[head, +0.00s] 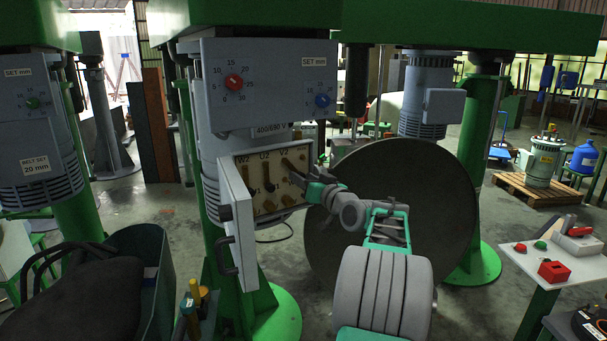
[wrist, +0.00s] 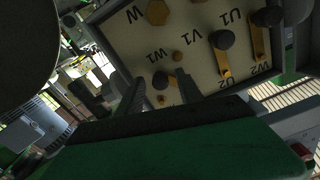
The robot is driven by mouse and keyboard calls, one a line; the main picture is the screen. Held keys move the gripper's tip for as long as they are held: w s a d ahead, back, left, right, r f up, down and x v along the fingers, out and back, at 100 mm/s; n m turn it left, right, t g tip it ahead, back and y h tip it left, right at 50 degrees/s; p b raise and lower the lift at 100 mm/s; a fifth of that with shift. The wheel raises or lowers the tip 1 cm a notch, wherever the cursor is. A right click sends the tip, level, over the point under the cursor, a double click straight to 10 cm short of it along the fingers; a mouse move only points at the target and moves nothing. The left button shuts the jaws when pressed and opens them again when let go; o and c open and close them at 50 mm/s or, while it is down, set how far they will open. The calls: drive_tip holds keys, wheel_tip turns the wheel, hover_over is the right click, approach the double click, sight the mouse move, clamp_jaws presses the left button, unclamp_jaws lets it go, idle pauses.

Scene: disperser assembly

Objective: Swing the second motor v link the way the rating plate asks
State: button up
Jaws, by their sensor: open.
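The open terminal box (head: 226,190) hangs under the grey motor, with a rating label (head: 271,129) reading 400/690 V. Its cream terminal board (head: 243,162) carries brass links with dark knobs. The left link (head: 247,172) and middle link (head: 267,173) stand upright. The V2 link (head: 295,164) at the right is tilted. Contact cannot be told.
The box's white door (head: 238,230) stands open at the left, with a dark handle. A large dark disc (head: 420,205) stands behind my arm. A side table (head: 545,265) with red and green buttons is at the right. A bin (head: 150,260) stands at the lower left.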

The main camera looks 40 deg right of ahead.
drive_tip(key=shift+w, duration=0.15)
clamp_jaws()
idle(0.4)
idle(1.0)
